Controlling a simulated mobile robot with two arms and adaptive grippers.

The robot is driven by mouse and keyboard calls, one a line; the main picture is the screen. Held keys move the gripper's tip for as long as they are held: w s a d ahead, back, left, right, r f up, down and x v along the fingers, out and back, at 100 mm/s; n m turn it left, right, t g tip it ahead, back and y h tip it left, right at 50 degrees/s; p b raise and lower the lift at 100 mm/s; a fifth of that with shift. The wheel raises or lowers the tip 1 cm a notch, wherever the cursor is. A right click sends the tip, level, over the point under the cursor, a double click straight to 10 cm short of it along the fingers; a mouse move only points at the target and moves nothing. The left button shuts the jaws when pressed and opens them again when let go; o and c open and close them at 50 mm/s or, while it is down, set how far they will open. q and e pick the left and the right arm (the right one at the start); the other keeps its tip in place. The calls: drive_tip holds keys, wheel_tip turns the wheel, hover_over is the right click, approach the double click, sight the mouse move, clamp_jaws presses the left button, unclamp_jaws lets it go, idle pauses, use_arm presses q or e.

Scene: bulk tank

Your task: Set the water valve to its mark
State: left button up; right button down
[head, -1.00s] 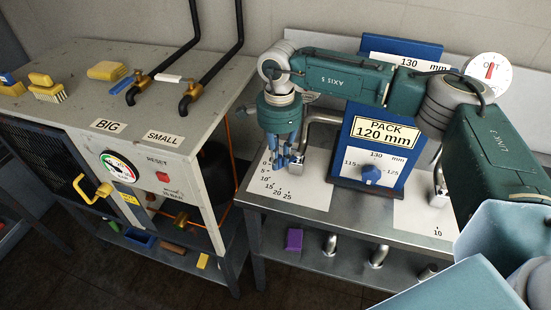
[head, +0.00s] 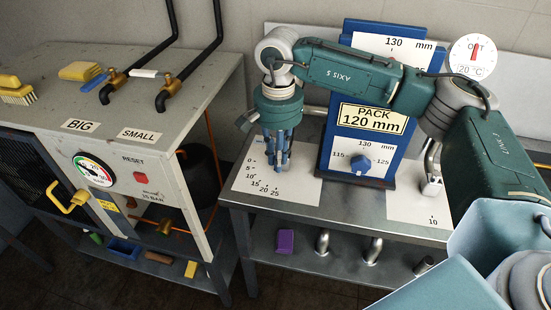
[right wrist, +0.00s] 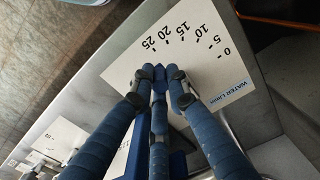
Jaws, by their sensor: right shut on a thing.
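The water valve's white scale plate (head: 300,185), numbered 0 to 25, lies on the steel bench. In the right wrist view the plate (right wrist: 190,75) reads "WATER L/min". My right gripper (head: 277,167) points straight down over the plate. In the right wrist view its blue fingers (right wrist: 156,82) are closed together around the water valve, just beside the numbers 20 and 25. The fingers cover the valve almost wholly, so its pointer and exact setting cannot be read. My left gripper is not in view.
A blue board (head: 340,150) with a "PACK 120 mm" label and a blue knob (head: 361,166) stands right of the plate. A round temperature dial (head: 473,57) is behind. A machine with a gauge (head: 93,169) and yellow handle (head: 67,197) stands left.

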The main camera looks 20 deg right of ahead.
drive_tip(key=shift+w+d+r, duration=0.1)
drive_tip(key=shift+w+r, duration=0.05)
drive_tip(key=shift+r, duration=0.1)
drive_tip(key=c, duration=1.7)
unclamp_jaws()
drive_tip(key=shift+f, duration=0.15)
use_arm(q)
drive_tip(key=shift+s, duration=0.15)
use_arm(e)
wheel_tip(320, 180, up, 12)
drive_tip(key=shift+r, duration=0.1)
